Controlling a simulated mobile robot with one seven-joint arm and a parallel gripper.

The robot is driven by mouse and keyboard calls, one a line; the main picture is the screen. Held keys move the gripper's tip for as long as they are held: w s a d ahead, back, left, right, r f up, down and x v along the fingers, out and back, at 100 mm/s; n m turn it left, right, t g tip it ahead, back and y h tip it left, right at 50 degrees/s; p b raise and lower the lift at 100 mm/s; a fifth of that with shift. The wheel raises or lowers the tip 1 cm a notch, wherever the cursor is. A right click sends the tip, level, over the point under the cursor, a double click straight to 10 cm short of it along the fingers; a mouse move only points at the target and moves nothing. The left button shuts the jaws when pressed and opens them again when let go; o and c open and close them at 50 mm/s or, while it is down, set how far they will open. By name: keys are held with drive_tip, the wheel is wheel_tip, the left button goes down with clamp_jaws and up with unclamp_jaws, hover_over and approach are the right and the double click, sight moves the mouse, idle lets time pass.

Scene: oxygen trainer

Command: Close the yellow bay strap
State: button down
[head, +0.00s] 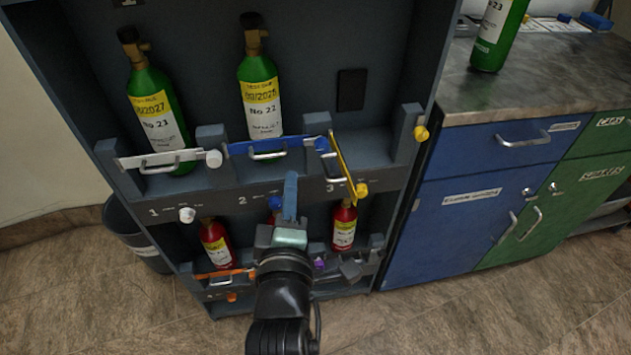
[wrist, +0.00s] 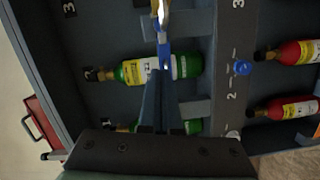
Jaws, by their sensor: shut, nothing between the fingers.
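The yellow strap (head: 345,165) of bay 3 stands open. It is attached near the post between bays 2 and 3 and swings outward from the rack, with a metal handle on its side. A yellow knob (head: 421,133) sits on the post at the right of bay 3. My gripper (head: 290,185) is shut and empty, in front of the rack, left of the yellow strap and apart from it in the head view. In the wrist view my gripper (wrist: 157,82) points toward the blue strap end; a yellowish piece shows at the top edge, partly cut off.
The white strap (head: 160,160) and blue strap (head: 268,147) cross the bays holding green cylinders. Bay 3 looks empty. Red cylinders (head: 344,226) stand on the lower shelf. Lower knobs project from the shelf front. A blue cabinet (head: 455,220) stands right, with a green cylinder (head: 497,35) on its counter.

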drive_tip(key=w+d, duration=0.1)
drive_tip(key=d, duration=0.1)
drive_tip(key=w+d, duration=0.1)
drive_tip(key=shift+w+d+f+b, duration=0.2)
drive_tip(key=shift+d+f+b, duration=0.15)
drive_tip(key=shift+f, duration=0.05)
drive_tip(key=shift+d, duration=0.2)
